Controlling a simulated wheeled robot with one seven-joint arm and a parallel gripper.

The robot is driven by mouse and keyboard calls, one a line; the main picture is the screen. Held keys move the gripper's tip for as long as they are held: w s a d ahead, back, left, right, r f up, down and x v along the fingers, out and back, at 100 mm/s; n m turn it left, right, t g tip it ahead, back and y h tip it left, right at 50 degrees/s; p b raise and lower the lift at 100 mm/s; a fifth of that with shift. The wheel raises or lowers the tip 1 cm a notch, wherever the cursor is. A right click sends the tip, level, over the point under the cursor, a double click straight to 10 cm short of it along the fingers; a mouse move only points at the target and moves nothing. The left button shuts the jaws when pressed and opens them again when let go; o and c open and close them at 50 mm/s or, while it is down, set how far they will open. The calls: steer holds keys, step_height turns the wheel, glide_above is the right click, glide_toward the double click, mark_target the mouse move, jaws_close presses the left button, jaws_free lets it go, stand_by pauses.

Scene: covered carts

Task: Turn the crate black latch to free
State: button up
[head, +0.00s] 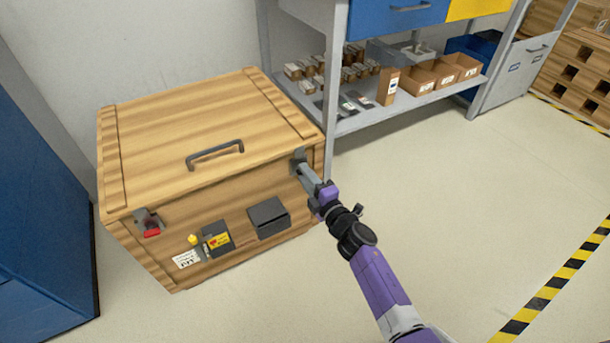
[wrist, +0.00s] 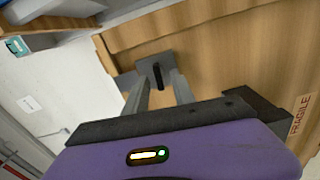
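The wooden crate (head: 215,130) has a lid with a dark handle (head: 215,153). The black latch (head: 298,158) is at the upper right corner of its front face, partly covered by my gripper (head: 304,167). In the wrist view the latch (wrist: 157,76) is a short dark bar on a grey plate, roughly upright in the picture. My gripper (wrist: 158,84) points at it with its two grey fingers apart, one on each side. Gaps show between the bar and the fingers. I cannot tell whether the fingertips touch the plate.
A latch with a red part (head: 150,225) is at the crate's front left. A shelf rack (head: 335,100) stands close behind at right. The floor (head: 450,190) to the right is clear.

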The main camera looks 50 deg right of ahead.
steer(key=p+v, duration=0.1)
steer(key=v, duration=0.6)
steer(key=shift+s, duration=0.15)
stand_by(0.4)
